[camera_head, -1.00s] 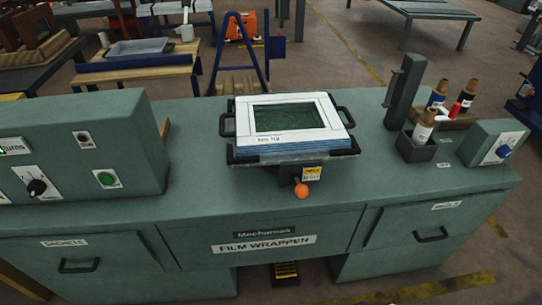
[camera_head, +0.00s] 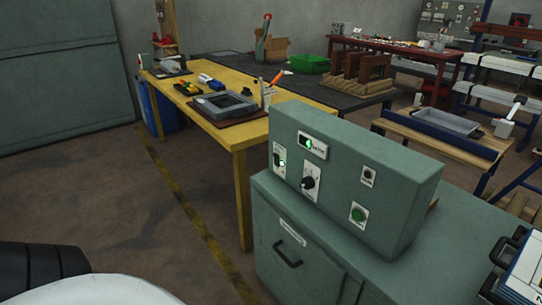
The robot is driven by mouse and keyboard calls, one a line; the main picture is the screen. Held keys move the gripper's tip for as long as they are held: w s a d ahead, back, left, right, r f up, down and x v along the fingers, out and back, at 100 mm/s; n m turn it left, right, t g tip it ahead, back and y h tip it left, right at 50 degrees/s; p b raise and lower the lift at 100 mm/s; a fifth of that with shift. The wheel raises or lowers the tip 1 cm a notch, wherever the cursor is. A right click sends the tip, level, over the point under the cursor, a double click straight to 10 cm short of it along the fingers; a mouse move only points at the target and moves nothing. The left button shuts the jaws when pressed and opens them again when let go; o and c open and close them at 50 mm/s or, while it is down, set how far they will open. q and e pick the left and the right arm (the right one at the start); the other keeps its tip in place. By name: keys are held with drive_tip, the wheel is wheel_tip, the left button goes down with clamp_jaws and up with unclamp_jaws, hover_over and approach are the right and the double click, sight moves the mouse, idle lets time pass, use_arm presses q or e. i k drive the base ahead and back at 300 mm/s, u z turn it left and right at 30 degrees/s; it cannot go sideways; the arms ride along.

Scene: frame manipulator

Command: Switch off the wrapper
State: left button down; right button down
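The film wrapper's green control box (camera_head: 375,190) stands on the left end of the green wrapper bench (camera_head: 440,265). Its sloped front carries a small lit display (camera_head: 312,146), a switch plate with a white spot (camera_head: 280,163), a black rotary knob (camera_head: 308,183) and a green round button (camera_head: 358,214). A smaller plate (camera_head: 369,175) sits above the green button. The frame unit (camera_head: 522,268) is cut off at the right edge. Neither of my grippers is in view.
A yellow table (camera_head: 228,128) with a grey tray and small tools stands behind the control box. A drawer with a black handle (camera_head: 287,254) is in the bench front. The floor (camera_head: 120,215) to the left is clear, crossed by a yellow line.

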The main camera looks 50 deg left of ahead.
sight(276, 157)
drive_tip(key=u, duration=1.7)
drive_tip(key=k, duration=0.35)
drive_tip(key=u, duration=1.05)
drive_tip(key=k, duration=1.05)
drive_tip(key=u, duration=0.6)
drive_tip(key=i, duration=0.85)
drive_tip(key=z, duration=0.85)
drive_tip(key=i, duration=1.7)
drive_tip(key=z, duration=1.9)
drive_tip(key=i, duration=0.55)
drive_tip(key=z, duration=0.65)
